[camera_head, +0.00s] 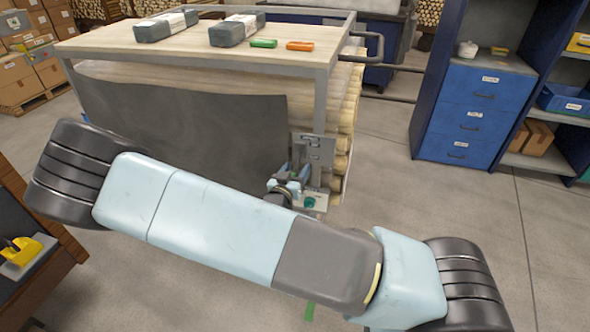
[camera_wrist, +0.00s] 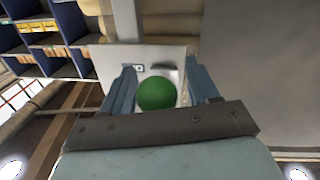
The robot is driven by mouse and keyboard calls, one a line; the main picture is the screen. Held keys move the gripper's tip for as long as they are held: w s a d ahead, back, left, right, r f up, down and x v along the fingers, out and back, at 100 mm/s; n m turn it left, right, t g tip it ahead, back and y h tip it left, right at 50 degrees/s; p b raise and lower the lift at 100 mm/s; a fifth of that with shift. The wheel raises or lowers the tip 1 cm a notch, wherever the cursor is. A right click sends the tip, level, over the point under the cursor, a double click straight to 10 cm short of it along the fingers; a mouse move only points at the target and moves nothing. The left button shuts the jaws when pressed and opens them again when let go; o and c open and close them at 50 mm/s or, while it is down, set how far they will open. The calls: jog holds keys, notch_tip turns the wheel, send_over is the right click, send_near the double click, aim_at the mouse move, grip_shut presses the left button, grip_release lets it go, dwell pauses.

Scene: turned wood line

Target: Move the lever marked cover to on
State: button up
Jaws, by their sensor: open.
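A metal plate (camera_head: 316,150) is fixed to the near right post of the wood cart. In the wrist view the light plate (camera_wrist: 150,54) carries a small dark label and a dark slot or fitting. A round green knob (camera_wrist: 157,94) stands in front of it, between my fingers. A small green piece at the foot of the plate (camera_head: 310,202) may be the same knob. My gripper (camera_wrist: 165,85) is open, one finger on each side of the knob; contact cannot be told. My gripper (camera_head: 288,187) is partly hidden by my arm in the head view. The label's wording cannot be read.
A dark sheet (camera_head: 200,130) hangs on the cart's near side. A blue drawer cabinet (camera_head: 475,112) stands right. Floor between is clear.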

jog(key=shift+w+d, duration=0.1)
jog(key=shift+w, duration=0.2)
jog(key=c, duration=1.1)
grip_shut()
